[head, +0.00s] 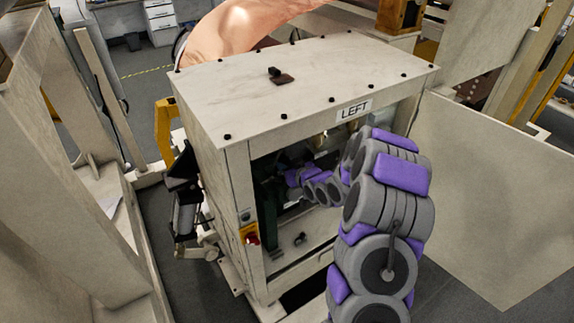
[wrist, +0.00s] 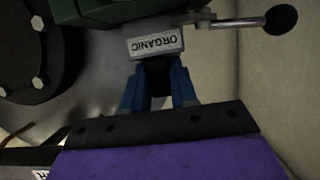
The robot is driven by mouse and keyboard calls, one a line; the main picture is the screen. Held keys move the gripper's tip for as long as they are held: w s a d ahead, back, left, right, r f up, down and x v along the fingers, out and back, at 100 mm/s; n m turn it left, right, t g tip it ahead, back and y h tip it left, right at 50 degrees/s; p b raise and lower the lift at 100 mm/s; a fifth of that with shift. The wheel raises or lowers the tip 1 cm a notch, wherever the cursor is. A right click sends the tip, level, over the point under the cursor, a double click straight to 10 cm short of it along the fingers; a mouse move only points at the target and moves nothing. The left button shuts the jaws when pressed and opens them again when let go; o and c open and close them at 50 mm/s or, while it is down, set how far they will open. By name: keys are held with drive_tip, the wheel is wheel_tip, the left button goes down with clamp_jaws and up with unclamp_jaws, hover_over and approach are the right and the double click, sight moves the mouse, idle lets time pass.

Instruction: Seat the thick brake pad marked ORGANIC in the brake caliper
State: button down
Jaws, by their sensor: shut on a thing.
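The brake pad marked ORGANIC (wrist: 147,50) shows in the wrist view as a grey block with a white label, its lettering upside down. My gripper (wrist: 158,75) is shut on it with blue fingers. The far end of the pad meets the underside of a dark green body (wrist: 125,10), likely the brake caliper; how deep the pad sits in it is hidden. In the head view my arm reaches into the open front of the cabinet, where a green part (head: 270,215) stands. The pad cannot be made out there.
A lever with a black ball knob (wrist: 281,20) sticks out right of the pad. A dark bolted disc (wrist: 35,50) is at left. The cabinet (head: 290,85), marked LEFT, has walls and posts close around my arm. A pale panel (head: 490,200) stands to the right.

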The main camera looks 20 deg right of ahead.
drive_tip(key=shift+a+f+b, duration=0.1)
drive_tip(key=shift+f+b, duration=0.2)
drive_tip(key=shift+f, duration=1.15)
idle(0.8)
drive_tip(key=c, duration=0.8)
unclamp_jaws()
drive_tip(key=shift+w, duration=0.1)
